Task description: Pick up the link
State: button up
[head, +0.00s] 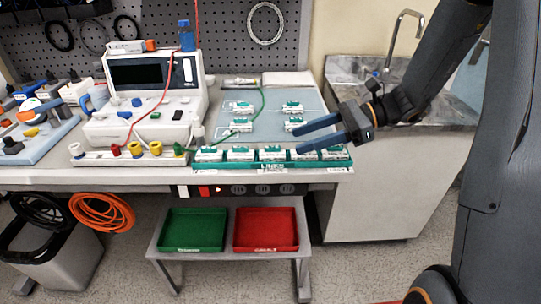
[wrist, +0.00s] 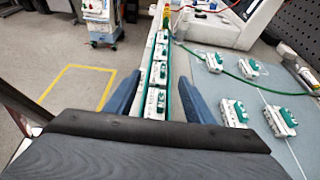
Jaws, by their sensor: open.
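Several white-and-green links, one of them the middle link (head: 272,155), stand in a row in a green tray (head: 265,169) labelled LINKS at the bench's front edge. More links, such as this link (head: 241,125), sit on the grey-blue mat behind. My gripper (head: 302,138) is open and empty, reaching in from the right above the right part of the row. In the wrist view the row runs between the fingers, with the nearest visible link (wrist: 155,103) between them. I see no contact. My gripper's body hides what lies closer.
A white device with a dark screen (head: 137,75) stands left on the bench, with a green cable (head: 262,101) running onto the mat. A sink and tap (head: 405,30) are at right. A green bin (head: 193,230) and a red bin (head: 266,229) rest on a lower shelf.

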aim_at(262, 153)
jog(key=shift+w+f, duration=0.1)
jog(key=shift+f, duration=0.1)
jog(key=shift+p+x, duration=0.85)
jog(key=shift+x, duration=2.7)
jog(key=shift+r, duration=0.15)
jog(key=c, duration=1.1)
